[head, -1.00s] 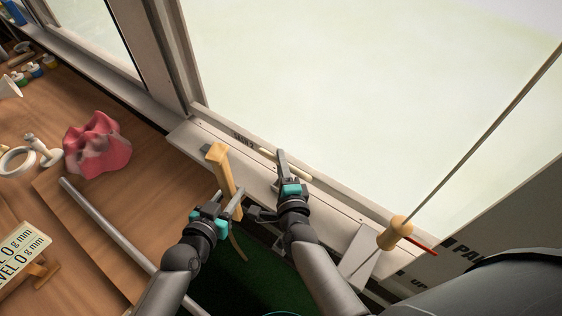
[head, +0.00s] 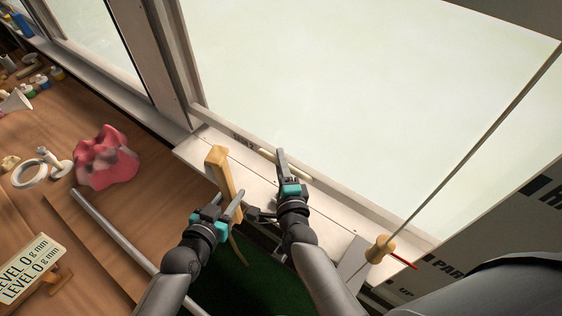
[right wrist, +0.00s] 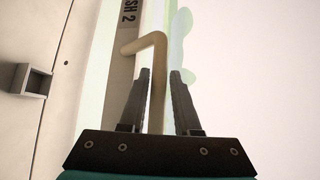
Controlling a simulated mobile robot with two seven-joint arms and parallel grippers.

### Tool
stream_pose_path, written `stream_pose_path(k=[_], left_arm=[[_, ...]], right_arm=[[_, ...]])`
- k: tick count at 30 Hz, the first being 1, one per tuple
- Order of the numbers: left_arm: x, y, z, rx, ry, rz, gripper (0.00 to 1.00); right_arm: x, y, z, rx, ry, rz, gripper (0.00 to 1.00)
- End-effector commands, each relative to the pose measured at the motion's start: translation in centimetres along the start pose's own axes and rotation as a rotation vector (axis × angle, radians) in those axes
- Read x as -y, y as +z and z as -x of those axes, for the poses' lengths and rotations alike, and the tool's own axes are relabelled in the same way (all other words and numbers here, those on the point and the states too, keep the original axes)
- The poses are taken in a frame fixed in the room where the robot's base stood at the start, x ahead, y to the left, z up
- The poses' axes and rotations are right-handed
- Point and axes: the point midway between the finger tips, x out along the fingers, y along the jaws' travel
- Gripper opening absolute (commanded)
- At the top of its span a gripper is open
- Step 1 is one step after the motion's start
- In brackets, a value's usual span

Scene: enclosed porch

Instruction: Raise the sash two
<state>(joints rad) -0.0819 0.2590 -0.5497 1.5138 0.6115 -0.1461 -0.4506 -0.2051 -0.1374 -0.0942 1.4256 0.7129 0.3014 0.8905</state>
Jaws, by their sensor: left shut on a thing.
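The sash (head: 350,90) is a large pale pane in a white frame. A "SH 2" label (right wrist: 129,12) shows in the right wrist view. Its cream bar handle (head: 268,154) lies along the lower rail, with a bent end in the right wrist view (right wrist: 157,42). My right gripper (head: 281,160) is at this handle. In the right wrist view its open fingers (right wrist: 160,82) stand on either side of the bar, with gaps visible. My left gripper (head: 231,200) is shut on a tan wooden piece (head: 217,160), held upright by the sill, left of the right gripper.
The white sill (head: 200,150) runs below the window. A cord with a wooden toggle (head: 380,249) hangs at the right.

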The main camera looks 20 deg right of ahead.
Motion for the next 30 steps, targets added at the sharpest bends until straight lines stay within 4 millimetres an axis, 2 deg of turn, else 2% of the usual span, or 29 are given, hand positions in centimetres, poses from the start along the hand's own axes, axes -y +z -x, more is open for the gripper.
stream_pose_path(k=[1, 5, 16, 20, 30], left_arm=[[0.0, 0.0, 0.0, -0.001, 0.0, 0.0, 0.0], [0.0, -0.1, 0.0, -0.001, 0.0, 0.0, 0.0], [0.0, -0.1, 0.0, -0.001, 0.0, 0.0, 0.0], [0.0, -0.1, 0.0, -0.001, 0.0, 0.0, 0.0], [0.0, 0.1, -0.1, -0.001, 0.0, 0.0, 0.0]], right_arm=[[0.0, 0.0, 0.0, 0.0, 0.0, 0.0, 0.38], [-0.1, 0.0, 0.0, 0.0, 0.002, 0.0, 0.52], [-0.2, -0.1, 0.7, 0.0, 0.004, 0.001, 0.52], [-0.3, -0.1, 2.2, 0.0, 0.006, 0.001, 0.52], [-0.3, -0.1, 8.0, 0.0, 0.006, 0.002, 0.52]])
